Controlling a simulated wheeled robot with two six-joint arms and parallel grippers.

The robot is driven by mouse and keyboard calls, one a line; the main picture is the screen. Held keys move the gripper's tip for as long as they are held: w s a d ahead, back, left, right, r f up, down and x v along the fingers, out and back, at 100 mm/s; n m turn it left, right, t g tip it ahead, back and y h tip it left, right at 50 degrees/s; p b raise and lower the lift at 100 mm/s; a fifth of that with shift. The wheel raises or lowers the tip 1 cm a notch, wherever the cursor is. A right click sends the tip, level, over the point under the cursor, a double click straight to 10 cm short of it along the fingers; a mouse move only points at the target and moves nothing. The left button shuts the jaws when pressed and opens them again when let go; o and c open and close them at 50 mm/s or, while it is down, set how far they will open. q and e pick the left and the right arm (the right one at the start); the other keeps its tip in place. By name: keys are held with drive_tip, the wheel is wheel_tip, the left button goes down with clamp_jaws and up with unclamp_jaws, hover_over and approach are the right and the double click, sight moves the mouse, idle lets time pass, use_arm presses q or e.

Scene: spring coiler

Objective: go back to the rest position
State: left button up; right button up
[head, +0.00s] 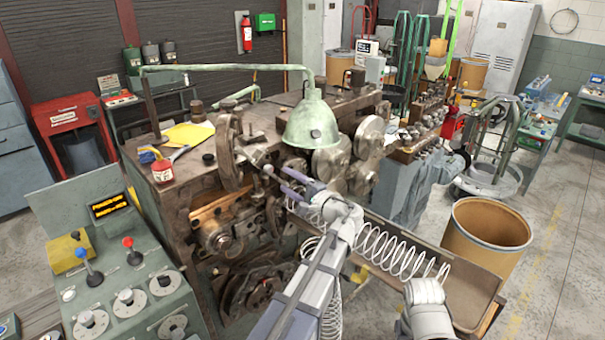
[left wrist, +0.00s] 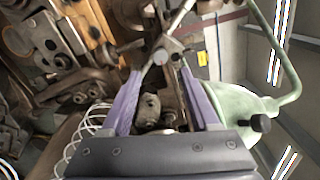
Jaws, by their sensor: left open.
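My left gripper (head: 284,181) is at the front of the spring coiler (head: 185,180), below the green lamp shade (head: 311,122). Its purple fingers are apart. In the left wrist view, the fingers of the left gripper (left wrist: 162,70) point at a metal rod with a round clamp (left wrist: 160,57), which shows between the tips. I cannot tell whether they touch it. Nothing is clearly held. A grey-white link of my right arm shows at the bottom right of the head view; my right gripper is not in view.
A brown drum (head: 487,235) stands on the right. A control panel (head: 127,285) with levers is at the left front. Open floor (head: 560,235) lies at the right.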

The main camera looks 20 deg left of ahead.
use_arm(q)
drive_tip(key=s+d+f+n+g+h, duration=0.3)
drive_tip(key=s+d+f+h, duration=0.3)
drive_tip(key=f, duration=0.4)
drive_tip(key=s+d+f+n+g+h, duration=0.25)
drive_tip(key=s+d+f+h, duration=0.3)
drive_tip(key=s+f, duration=0.35)
drive_tip(key=s+d+f+m+g+h+b, duration=0.1)
drive_tip(key=s+d+f+h+b, duration=0.1)
drive_tip(key=d, duration=0.7)
drive_tip(key=s+d+f+m+h+b, duration=0.1)
drive_tip(key=s+d+f+h+b, duration=0.1)
drive_tip(key=s+d+f, duration=0.3)
drive_tip(key=s+d, duration=0.2)
drive_tip(key=d, duration=0.2)
drive_tip(key=shift+s+d+f+g+b, duration=0.2)
drive_tip(key=shift+f+g+b, duration=0.1)
drive_tip(key=shift+g+b, duration=0.1)
